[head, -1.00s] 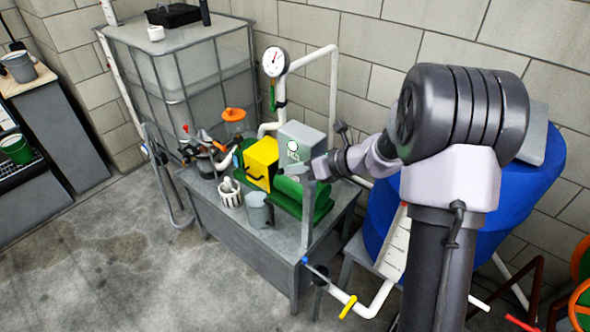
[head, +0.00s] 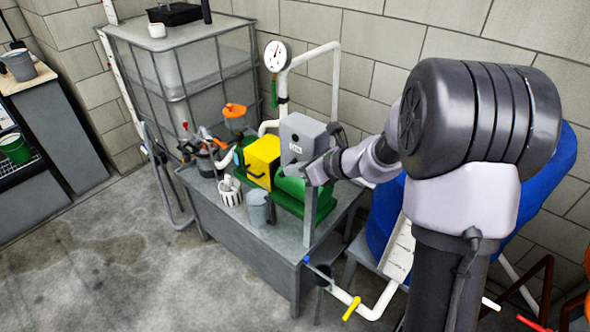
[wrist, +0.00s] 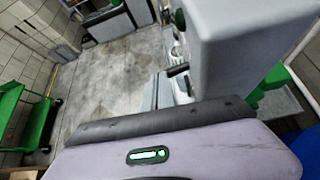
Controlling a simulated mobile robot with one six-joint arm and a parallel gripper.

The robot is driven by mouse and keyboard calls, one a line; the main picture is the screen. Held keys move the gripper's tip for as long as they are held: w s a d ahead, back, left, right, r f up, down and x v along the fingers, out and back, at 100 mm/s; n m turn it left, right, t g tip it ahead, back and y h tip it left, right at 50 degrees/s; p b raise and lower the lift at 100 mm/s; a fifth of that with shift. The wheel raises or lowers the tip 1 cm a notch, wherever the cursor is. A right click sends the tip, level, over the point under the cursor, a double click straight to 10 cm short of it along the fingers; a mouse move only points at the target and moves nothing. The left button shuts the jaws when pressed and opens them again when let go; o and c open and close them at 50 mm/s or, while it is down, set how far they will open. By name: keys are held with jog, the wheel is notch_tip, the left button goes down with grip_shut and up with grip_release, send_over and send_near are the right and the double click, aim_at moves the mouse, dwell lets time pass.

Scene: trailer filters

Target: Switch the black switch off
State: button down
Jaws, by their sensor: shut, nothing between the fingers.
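My gripper (head: 308,176) is shut and empty, just in front of the box's lower part. Its fingertips are not clear in the wrist view.
A yellow box (head: 262,160) and the green motor housing (head: 310,196) sit close by on the table (head: 265,240). A white pipe with a gauge (head: 277,56) rises behind. A blue barrel (head: 548,190) stands right.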

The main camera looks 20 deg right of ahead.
jog(key=shift+r+p, duration=0.8)
jog(key=shift+r, duration=0.05)
